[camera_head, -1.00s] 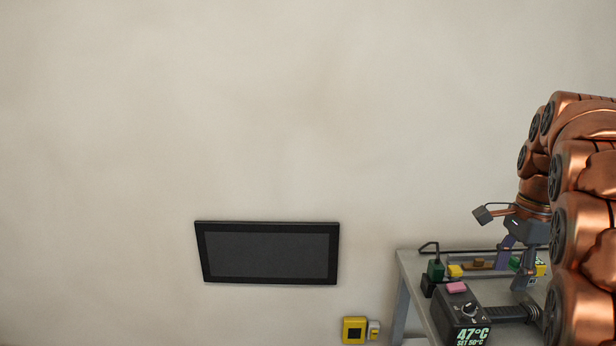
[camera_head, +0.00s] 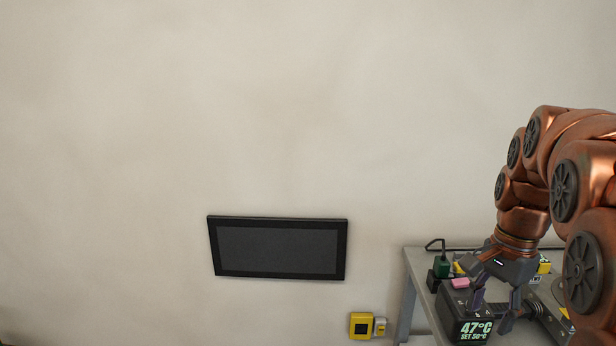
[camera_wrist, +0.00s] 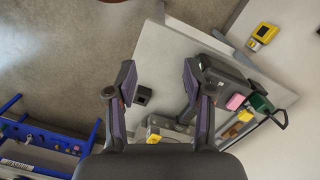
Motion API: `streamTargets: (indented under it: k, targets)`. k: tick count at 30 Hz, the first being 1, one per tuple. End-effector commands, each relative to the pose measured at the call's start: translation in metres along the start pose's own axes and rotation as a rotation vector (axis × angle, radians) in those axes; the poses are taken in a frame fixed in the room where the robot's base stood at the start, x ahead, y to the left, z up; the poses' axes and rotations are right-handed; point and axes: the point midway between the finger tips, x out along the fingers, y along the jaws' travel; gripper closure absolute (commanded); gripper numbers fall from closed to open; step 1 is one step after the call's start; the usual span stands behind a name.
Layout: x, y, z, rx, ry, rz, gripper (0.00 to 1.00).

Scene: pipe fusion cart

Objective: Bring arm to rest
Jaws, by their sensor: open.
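My arm is copper-coloured and arches in from the right edge in the head view. Whether a finger touches the box cannot be told.
A yellow wall box (camera_head: 361,325) and a black screen (camera_head: 278,248) are on the wall. The wrist view shows a blue frame (camera_wrist: 45,140) at left and open floor (camera_wrist: 70,50).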

Motion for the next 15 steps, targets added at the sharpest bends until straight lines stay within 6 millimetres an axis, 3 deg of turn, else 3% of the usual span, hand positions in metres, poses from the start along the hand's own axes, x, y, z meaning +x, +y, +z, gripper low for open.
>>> streamTargets:
  k: [3,15]
  targets:
    - [0.014,0.013,0.037,-0.153,-0.006,0.017,0.48]
    - [0.074,0.077,0.136,-0.695,-0.032,0.072,0.48]
